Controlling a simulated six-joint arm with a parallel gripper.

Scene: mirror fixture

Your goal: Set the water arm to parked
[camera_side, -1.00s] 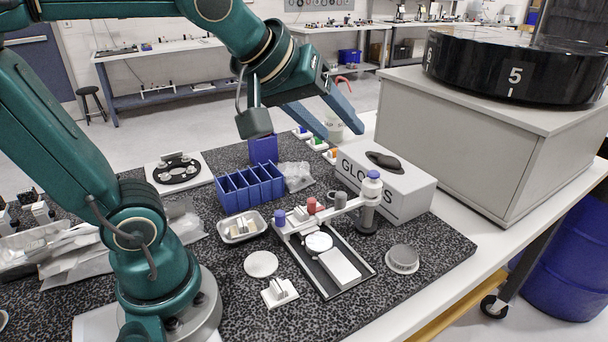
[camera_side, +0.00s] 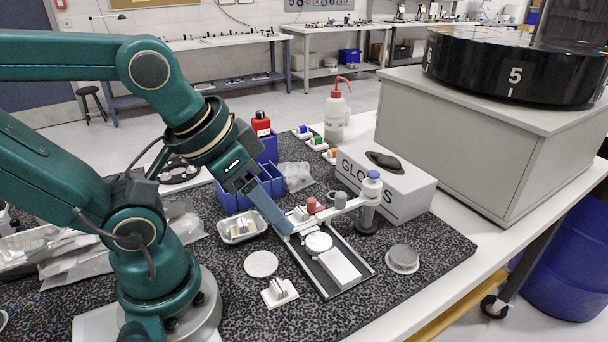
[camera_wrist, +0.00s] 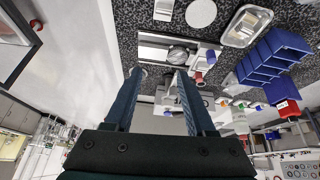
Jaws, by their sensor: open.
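The water arm (camera_side: 352,204) is a pale bar running left from a dark-footed post with a blue cap (camera_side: 371,174). A red knob (camera_side: 311,205) and a grey knob (camera_side: 340,199) stand along it. Its left end is hidden behind my gripper. Below it is the black-edged tray (camera_side: 327,291) with a white round disc (camera_side: 318,242) and a white block (camera_side: 340,266). My gripper (camera_side: 284,230) points down at the bar's left end. In the wrist view its two fingers (camera_wrist: 158,73) are apart, with a blue knob (camera_wrist: 210,57) just right of them. Contact is unclear.
A blue rack (camera_side: 232,198) and metal dish (camera_side: 243,227) stand left of the tray. A glove box (camera_side: 405,195) is behind right, and a grey round pad (camera_side: 403,258) lies right. A wash bottle (camera_side: 335,115) stands at the back.

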